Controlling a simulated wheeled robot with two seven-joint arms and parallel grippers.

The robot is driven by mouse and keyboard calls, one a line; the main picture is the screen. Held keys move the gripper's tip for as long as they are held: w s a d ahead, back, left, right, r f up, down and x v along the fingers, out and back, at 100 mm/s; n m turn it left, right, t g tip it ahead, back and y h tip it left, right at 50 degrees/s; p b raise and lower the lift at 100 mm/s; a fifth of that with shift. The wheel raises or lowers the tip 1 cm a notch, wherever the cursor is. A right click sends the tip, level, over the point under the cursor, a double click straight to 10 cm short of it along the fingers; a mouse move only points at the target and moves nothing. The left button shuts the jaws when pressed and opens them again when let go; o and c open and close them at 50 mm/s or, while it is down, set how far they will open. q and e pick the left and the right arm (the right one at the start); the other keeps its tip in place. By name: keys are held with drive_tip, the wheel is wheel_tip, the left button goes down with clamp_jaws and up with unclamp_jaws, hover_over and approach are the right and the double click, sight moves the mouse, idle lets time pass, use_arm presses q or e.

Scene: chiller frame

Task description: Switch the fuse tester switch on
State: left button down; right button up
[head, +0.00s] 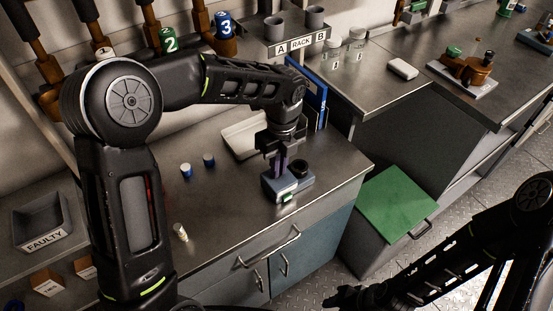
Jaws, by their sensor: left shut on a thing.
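The fuse tester (308,181) is a small blue-grey box near the front right edge of the steel bench. It has a round black part on top at the right and a white and green patch on its front. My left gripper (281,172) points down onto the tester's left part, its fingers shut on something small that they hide. I cannot make out the switch or its position. My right gripper (345,296) is low at the bottom, in front of the cabinets and away from the tester. Its jaws are too dark to read.
Two blue-topped fuses (186,170) and a pale-topped fuse (180,232) stand on the bench (235,220). A white tray (240,136) and a blue binder (318,95) are behind the tester. A FAULTY bin (42,222) is at left. A green-topped box (396,203) stands right of the bench.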

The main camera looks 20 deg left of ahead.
idle(0.3)
use_arm(q)
drive_tip(key=c, duration=1.8)
unclamp_jaws()
wheel_tip(320, 180, up, 8)
drive_tip(key=shift+w+d+f+b, duration=0.15)
drive_tip(key=shift+w+d+b, duration=0.1)
drive_tip(key=shift+b, duration=0.15)
drive_tip(key=shift+a, duration=0.1)
